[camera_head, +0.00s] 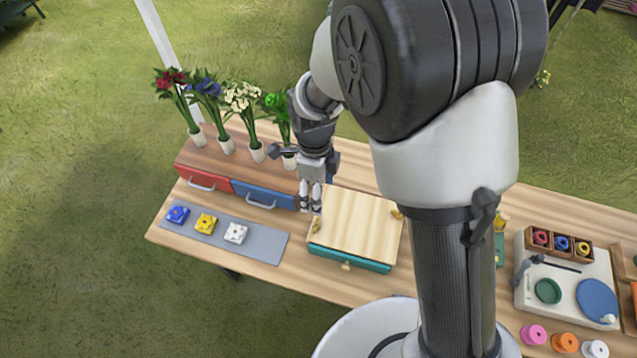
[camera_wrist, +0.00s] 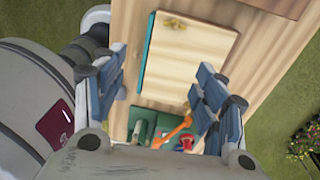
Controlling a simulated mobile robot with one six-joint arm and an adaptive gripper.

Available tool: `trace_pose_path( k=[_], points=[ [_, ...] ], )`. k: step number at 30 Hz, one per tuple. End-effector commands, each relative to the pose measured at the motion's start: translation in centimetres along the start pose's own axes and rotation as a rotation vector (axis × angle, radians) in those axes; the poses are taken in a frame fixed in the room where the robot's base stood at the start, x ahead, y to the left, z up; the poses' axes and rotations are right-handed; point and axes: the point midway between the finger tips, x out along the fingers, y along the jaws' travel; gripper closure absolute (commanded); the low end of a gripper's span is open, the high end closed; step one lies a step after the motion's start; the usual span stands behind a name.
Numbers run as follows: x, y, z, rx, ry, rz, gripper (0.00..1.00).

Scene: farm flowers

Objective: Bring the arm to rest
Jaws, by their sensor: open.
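My gripper (camera_head: 311,203) points down beside the left edge of a wooden-topped box (camera_head: 358,222) with a teal drawer front. In the wrist view my gripper (camera_wrist: 160,68) has its two blue-grey fingers spread apart, with nothing held between them. The box top (camera_wrist: 190,60) shows between and beyond the fingers. My arm comes down from the upper right in the head view and hides part of the table behind it.
Vases of flowers (camera_head: 227,143) stand behind a red drawer (camera_head: 204,181) and a blue drawer (camera_head: 262,197). A white tray (camera_head: 537,297) is at right.

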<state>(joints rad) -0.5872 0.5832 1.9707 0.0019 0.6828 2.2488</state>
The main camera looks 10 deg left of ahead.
Motion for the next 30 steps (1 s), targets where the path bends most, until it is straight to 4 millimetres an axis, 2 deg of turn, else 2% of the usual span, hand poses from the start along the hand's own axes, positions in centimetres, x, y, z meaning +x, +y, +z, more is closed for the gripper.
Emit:
trace_pose_path(
  k=[9, 11, 14, 18, 22, 26, 30],
  points=[
    [-0.2, -0.1, -0.2, -0.009, -0.003, -0.004, 0.35],
    [-0.7, -0.3, -0.6, -0.037, -0.011, -0.012, 0.35],
    [-2.5, -0.8, -2.4, -0.140, -0.033, -0.043, 0.35],
    [-5.7, -0.8, -6.8, -0.380, -0.057, -0.121, 0.35],
    [-8.0, 0.4, -11.3, -0.629, -0.048, -0.205, 0.35],
    [-9.3, 2.6, -15.6, -0.876, -0.004, -0.290, 0.35],
    [-9.3, 5.8, -19.6, -1.138, 0.083, -0.371, 0.35]
  ],
)
